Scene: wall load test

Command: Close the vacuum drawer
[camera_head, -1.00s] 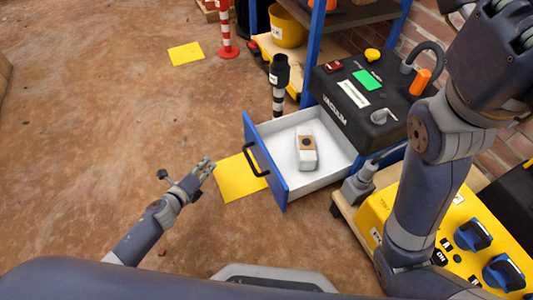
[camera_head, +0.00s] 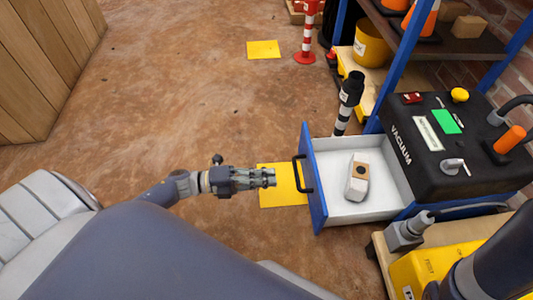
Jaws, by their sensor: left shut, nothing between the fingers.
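The vacuum drawer (camera_head: 315,187) has a blue front with a black handle (camera_head: 301,173) and a white inside. It is pulled out to the left from under the black vacuum unit (camera_head: 440,150). A white and brown item (camera_head: 357,178) lies in the drawer. My left gripper (camera_head: 272,177) is shut and empty. It points right at the drawer front, appearing just left of the handle with a small gap. My right gripper is out of view; part of my right arm shows at the lower right.
A black and white striped post (camera_head: 346,105) stands just behind the drawer. A yellow machine (camera_head: 425,272) is at the lower right. A yellow sheet (camera_head: 278,190) lies on the floor by the drawer. A wooden crate (camera_head: 45,60) is at the upper left. Open floor lies between.

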